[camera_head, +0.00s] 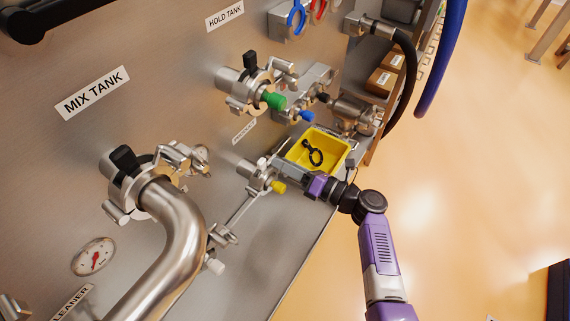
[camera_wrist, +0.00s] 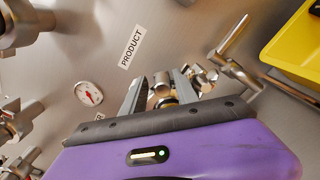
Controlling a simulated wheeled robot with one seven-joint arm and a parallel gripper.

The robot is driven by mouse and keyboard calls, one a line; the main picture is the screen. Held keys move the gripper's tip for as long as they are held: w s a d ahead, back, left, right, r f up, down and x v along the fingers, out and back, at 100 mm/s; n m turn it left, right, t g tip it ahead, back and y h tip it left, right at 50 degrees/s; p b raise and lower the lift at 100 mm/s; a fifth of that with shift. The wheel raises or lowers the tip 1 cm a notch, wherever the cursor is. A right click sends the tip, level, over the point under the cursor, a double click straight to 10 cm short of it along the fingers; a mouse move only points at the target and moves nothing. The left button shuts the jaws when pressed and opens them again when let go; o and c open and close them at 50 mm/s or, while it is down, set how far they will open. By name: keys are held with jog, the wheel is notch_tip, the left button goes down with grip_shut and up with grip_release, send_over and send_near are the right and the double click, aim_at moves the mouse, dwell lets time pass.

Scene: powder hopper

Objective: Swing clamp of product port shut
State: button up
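My gripper (camera_head: 285,170) is close to the right of the port. In the wrist view my gripper (camera_wrist: 158,82) has its two fingers apart, with metal parts seen between and behind them. The fingers and purple body hide part of the port, so contact and the exact clamp position cannot be told.
A yellow bin (camera_head: 330,143) holding a black ring-shaped clamp sits just above my gripper. A large bent pipe (camera_head: 180,240) is at lower left. The floor to the right is open.

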jog(key=p+v, duration=0.4)
jog(key=v, duration=0.5)
